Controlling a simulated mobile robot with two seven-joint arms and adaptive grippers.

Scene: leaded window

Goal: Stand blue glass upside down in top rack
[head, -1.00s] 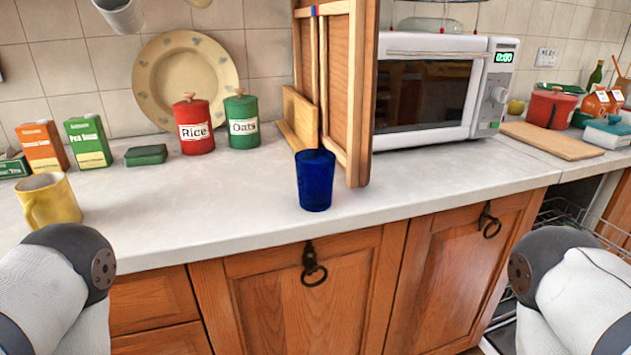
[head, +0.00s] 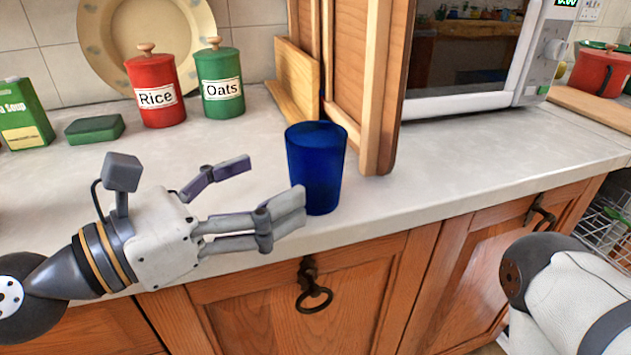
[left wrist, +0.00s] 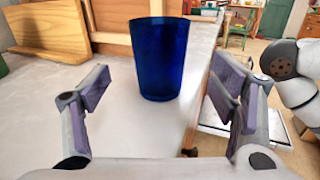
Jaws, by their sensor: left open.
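The blue glass (head: 316,165) stands upright near the front edge of the counter, beside the wooden folding panel. My left gripper (head: 272,188) is open and points right toward the glass, with a near finger overlapping its lower left side in the head view. In the left wrist view the glass (left wrist: 159,58) stands ahead, between the lines of the two spread fingers (left wrist: 165,98) and beyond their tips. The gripper is empty. My right gripper is out of view; only part of my right arm shows. A dishwasher rack (head: 608,225) shows at the right edge, mostly cut off.
The wooden panel (head: 375,90) stands close behind and right of the glass. The microwave (head: 470,60) is at the right.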

